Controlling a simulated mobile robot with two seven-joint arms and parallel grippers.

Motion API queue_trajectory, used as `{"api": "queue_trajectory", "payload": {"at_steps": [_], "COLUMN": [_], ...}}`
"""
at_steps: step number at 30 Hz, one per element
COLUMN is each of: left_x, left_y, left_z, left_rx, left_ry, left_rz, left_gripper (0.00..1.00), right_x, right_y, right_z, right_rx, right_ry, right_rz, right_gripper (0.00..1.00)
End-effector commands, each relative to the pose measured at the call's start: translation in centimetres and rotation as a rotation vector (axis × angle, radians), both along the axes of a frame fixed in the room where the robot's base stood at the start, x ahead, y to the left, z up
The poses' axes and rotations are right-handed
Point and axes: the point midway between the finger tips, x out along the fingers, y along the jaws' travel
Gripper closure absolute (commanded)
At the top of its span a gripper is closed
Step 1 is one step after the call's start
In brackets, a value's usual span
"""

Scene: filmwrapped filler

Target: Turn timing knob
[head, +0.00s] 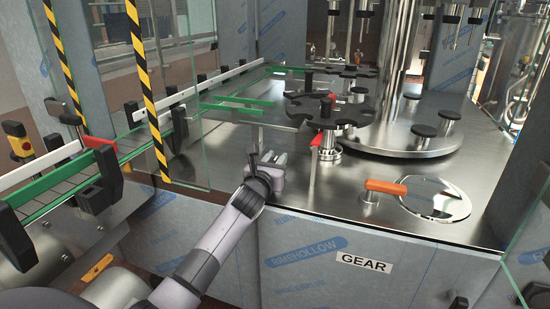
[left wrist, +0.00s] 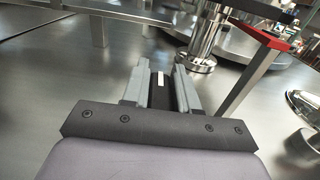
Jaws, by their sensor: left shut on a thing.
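My left gripper (head: 273,160) reaches in over the machine's front edge, low above the steel deck. In the left wrist view its two grey fingers (left wrist: 164,82) stand on either side of a black piece with a white mark (left wrist: 161,80), which looks like the timing knob, and they are shut on it. In the head view this piece is mostly hidden by the gripper, and its full shape cannot be told. My right gripper is in neither view.
A red-topped steel post (head: 314,165) stands just right of the gripper; it also shows in the left wrist view (left wrist: 247,85). A black star wheel (head: 330,115) is behind. An orange handle (head: 385,187) and a round shiny plate (head: 435,199) are farther right. A conveyor (head: 75,180) is left.

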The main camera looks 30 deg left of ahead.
Motion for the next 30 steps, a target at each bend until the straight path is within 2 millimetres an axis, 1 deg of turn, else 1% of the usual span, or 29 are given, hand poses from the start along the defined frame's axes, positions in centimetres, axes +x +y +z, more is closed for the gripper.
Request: {"api": "queue_trajectory", "payload": {"at_steps": [17, 18, 19, 20, 30], "left_x": [0.00, 0.00, 0.00, 0.00, 0.03], "left_y": [-0.09, -0.09, -0.09, -0.09, -0.13], "left_z": [-0.16, -0.16, -0.16, -0.15, -0.05], "left_rx": [-0.001, -0.001, -0.001, -0.001, -0.001], "left_ry": [0.002, 0.002, 0.002, 0.002, 0.000], "left_rz": [-0.027, -0.027, -0.027, -0.027, -0.027], "left_gripper": [1.00, 0.65, 0.56, 0.51, 0.51], "right_x": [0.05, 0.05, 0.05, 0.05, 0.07], "right_y": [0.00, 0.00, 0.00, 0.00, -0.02], "right_z": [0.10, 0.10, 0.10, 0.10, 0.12], "right_rx": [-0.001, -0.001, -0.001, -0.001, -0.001], "right_ry": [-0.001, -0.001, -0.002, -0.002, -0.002], "right_rz": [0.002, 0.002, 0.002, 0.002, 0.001], "right_gripper": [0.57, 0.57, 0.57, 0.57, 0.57]}}
